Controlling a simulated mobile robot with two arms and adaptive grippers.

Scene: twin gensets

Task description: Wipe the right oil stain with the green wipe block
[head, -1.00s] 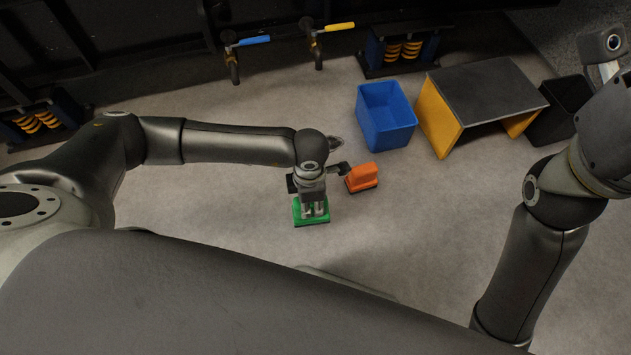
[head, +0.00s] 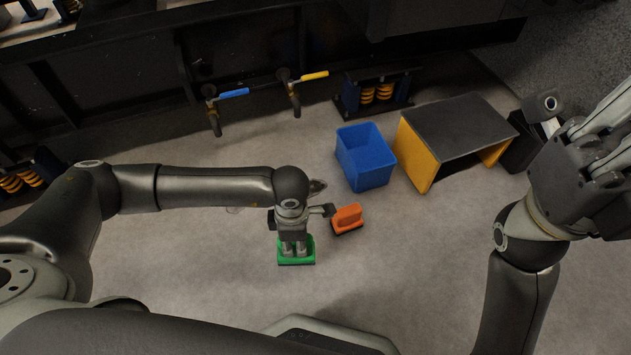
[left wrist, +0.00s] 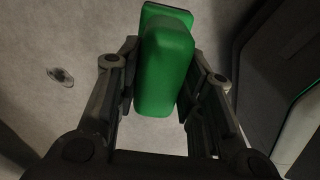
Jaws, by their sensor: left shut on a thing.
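The green wipe block (head: 296,257) is in my left gripper (head: 294,247), whose fingers are shut on its upper part. In the left wrist view the block (left wrist: 164,65) sits between the two fingers (left wrist: 160,85). I cannot tell whether its underside touches the floor. A dark stain (head: 317,187) shows on the floor just beyond my left wrist, partly hidden by it. A fainter mark (head: 233,210) lies to its left, below my forearm. One dark stain (left wrist: 61,76) shows in the left wrist view, apart from the block. My right gripper (head: 606,128) is at the right edge, partly cut off.
An orange block (head: 347,218) stands right of my left gripper, close to it. A blue bin (head: 366,160) and a black-topped yellow stand (head: 458,128) are behind it. Blue (head: 234,93) and yellow (head: 314,76) valve handles are at the back. Floor right of the orange block is clear.

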